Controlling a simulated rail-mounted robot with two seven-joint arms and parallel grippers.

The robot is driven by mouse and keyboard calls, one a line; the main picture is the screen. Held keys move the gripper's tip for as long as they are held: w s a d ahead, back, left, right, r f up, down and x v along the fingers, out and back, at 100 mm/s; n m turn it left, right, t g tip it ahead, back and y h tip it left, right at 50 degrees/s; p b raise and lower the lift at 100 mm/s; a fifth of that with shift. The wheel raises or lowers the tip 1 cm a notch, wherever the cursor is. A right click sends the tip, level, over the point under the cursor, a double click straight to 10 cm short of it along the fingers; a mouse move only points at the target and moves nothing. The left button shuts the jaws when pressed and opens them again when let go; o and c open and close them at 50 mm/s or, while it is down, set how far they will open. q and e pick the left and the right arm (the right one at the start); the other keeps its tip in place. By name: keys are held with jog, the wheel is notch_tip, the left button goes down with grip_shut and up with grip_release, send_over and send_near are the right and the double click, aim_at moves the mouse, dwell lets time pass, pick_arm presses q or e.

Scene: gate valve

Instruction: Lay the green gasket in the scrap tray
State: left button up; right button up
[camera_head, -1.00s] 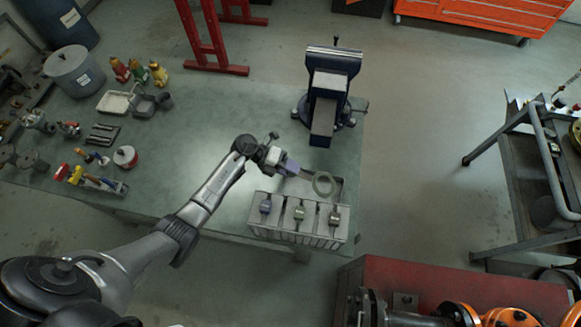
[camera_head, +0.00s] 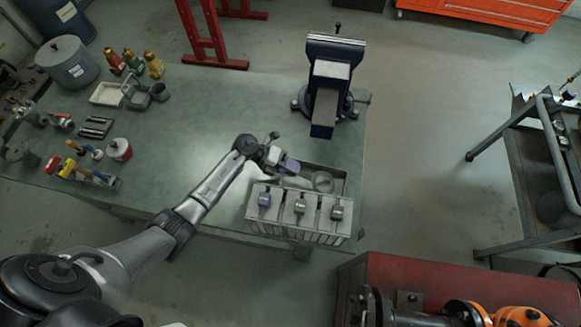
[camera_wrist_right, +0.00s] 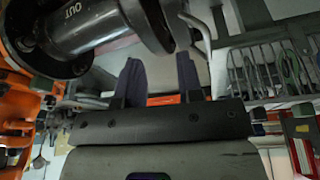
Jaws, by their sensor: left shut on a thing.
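The green gasket (camera_head: 323,181) is a pale grey-green ring in the head view. It shows inside the outline of an open grey tray (camera_head: 343,187) behind a row of grey bins; I take this as the scrap tray. My left gripper (camera_head: 292,167), with purple fingers, is at the tray's left end, shut on the gasket's near side. The fingertips and their contact are small and partly hidden. Whether the ring touches the tray floor I cannot tell. My right gripper (camera_wrist_right: 159,78) shows in the right wrist view with its two purple fingers apart and nothing between them.
The grey bins (camera_head: 297,228) with several small fittings stand directly in front of the tray. A blue vise (camera_head: 328,85) stands behind it on the green bench (camera_head: 210,130). Pipework with "OUT" lettering (camera_wrist_right: 75,20) is close to the right gripper.

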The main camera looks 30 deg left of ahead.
pick_arm(q)
jog(key=o, duration=1)
jog(key=shift+s+a+r, duration=0.15)
jog(key=shift+a+r, duration=0.05)
jog(key=shift+a, duration=0.3)
jog(key=v, duration=1.2)
jog(key=shift+a+r+b, duration=0.2)
jog(key=shift+a+b, duration=0.1)
jog(key=shift+s+r, duration=0.1)
